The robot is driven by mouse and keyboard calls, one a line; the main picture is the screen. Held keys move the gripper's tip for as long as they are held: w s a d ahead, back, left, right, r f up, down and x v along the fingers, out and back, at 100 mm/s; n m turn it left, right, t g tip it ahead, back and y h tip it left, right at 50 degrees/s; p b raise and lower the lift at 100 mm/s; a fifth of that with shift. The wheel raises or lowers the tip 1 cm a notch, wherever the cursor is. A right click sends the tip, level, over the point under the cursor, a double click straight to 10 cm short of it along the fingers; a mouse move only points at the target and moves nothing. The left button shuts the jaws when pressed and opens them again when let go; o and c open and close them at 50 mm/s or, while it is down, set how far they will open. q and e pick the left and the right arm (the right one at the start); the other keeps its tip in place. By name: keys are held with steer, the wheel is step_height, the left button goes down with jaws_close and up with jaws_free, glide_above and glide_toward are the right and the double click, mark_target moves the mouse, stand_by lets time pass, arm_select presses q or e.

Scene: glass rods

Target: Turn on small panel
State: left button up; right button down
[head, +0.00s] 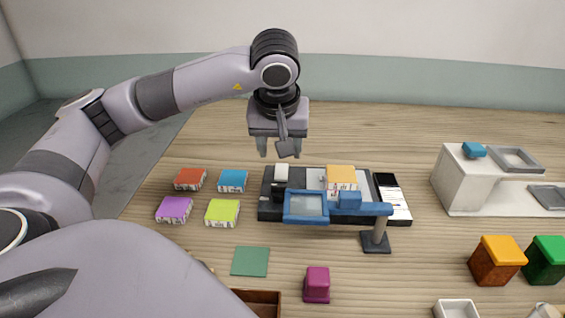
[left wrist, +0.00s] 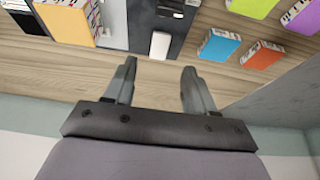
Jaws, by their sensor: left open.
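A dark board (head: 268,205) lies mid-table; its near edge is partly behind a blue frame. A small white block (head: 281,172) sits at the board's far left; it also shows in the left wrist view (left wrist: 160,45). A small black-and-white panel (head: 392,195) is at the board's right end. I cannot tell which part is the task's small panel, or whether anything is switched on. My left gripper (head: 280,148) is open and empty, hovering beyond the board near the white block. Its separated fingers show in the left wrist view (left wrist: 158,76).
A blue frame (head: 306,221) on a dark stand (head: 376,243) crosses the board's front. An orange-topped box (head: 341,175) sits on the board. Red (head: 190,178), blue (head: 232,180), purple (head: 174,209) and lime (head: 222,212) boxes lie left. A white unit (head: 462,185) stands right.

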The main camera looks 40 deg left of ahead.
mark_target(281, 171)
arm_select(q)
steer(key=shift+w+a+f, duration=0.3)
steer(key=shift+w+f, duration=0.05)
steer(key=shift+x, duration=3.4)
arm_select(e)
steer(key=shift+w+f, duration=0.3)
steer(key=shift+w, duration=0.05)
